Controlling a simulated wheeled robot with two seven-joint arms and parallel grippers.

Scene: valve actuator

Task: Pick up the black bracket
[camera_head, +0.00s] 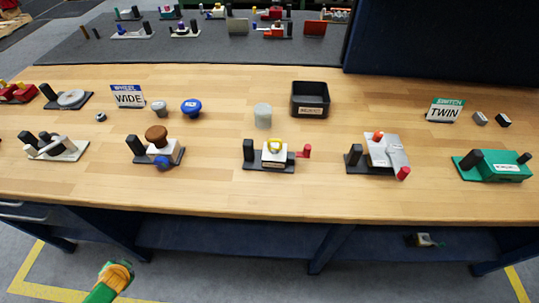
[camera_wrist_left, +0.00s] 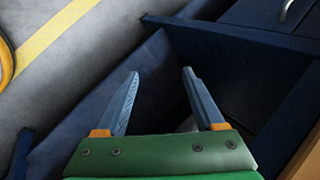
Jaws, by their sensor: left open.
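I cannot tell for sure which thing is the black bracket. A small black block (camera_head: 503,120) lies at the right of the wooden table, beside a grey block (camera_head: 480,118). Several dark base plates with upright posts stand along the table's front, one carrying a white block with a yellow ring (camera_head: 275,152). My left arm shows at the lower left of the head view, in front of the table. My left gripper (camera_wrist_left: 161,73) is open and empty in the left wrist view, near the dark blue table frame. My right gripper is not in view.
The wooden table (camera_head: 220,185) holds a black tray (camera_head: 310,99) with an unreadable label, a white cylinder (camera_head: 262,116) and two signs, WIDE (camera_head: 129,96) and TWIN (camera_head: 444,110). A green-based unit (camera_head: 492,166) stands at the right. A small item (camera_head: 424,240) sits on the lower shelf.

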